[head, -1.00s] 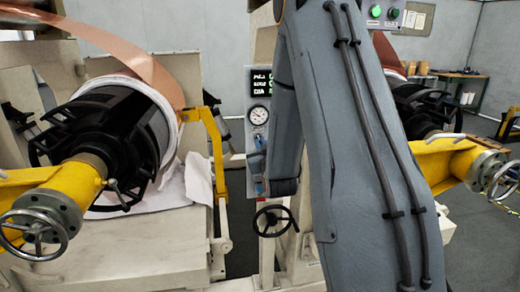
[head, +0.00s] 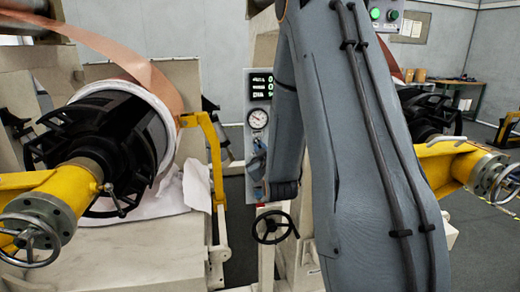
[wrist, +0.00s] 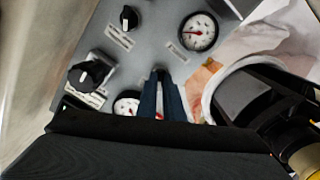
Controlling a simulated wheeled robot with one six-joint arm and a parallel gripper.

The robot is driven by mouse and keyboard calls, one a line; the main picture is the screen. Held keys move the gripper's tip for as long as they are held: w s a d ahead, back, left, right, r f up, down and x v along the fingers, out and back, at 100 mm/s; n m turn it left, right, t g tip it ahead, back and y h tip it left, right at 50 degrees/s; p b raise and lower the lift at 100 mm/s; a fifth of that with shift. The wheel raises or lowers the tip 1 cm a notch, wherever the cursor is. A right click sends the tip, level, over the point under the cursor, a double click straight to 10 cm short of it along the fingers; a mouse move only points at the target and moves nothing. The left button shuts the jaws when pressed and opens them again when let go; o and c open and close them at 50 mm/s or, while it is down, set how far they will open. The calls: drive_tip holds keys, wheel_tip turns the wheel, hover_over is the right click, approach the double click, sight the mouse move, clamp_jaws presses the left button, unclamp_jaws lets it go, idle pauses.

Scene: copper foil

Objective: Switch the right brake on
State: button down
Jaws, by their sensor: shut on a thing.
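The grey control panel (head: 249,150) stands between the two reels in the head view, with a green display and a round gauge on its upper part. Much of it is hidden behind my arm. In the wrist view the panel (wrist: 150,50) fills the upper middle, with two black rotary knobs, an upper one (wrist: 130,18) and a lower one (wrist: 90,75), and two dials. My gripper (wrist: 161,78) reaches the panel with its fingers close together, between the dials. It is shut on a small part, probably a switch, mostly hidden by the fingers. The labels are unreadable.
A large black reel core (head: 95,145) with copper foil is at left, on a yellow shaft (head: 60,195). A yellow bracket (head: 215,150) stands close to the panel's left. A dark handwheel (head: 271,227) sits below the panel. Another reel (head: 430,115) is at right.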

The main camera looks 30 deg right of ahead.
drive_tip(key=c, duration=1.9)
unclamp_jaws()
drive_tip(key=b+v, duration=0.2)
drive_tip(key=v, duration=0.6)
drive_tip(key=shift+w+a, duration=0.1)
drive_tip(key=s+a+f+m+g+y, duration=0.2)
drive_tip(key=s+a+f+g+y, duration=0.2)
drive_tip(key=s+a+f+g, duration=0.65)
drive_tip(key=s+a+g, duration=0.2)
drive_tip(key=s, duration=0.4)
drive_tip(key=s+a+f+m+g+y, duration=0.1)
drive_tip(key=s+a+g, duration=0.3)
drive_tip(key=s, duration=0.4)
drive_tip(key=shift+a+f, duration=0.6)
drive_tip(key=shift+f, duration=0.05)
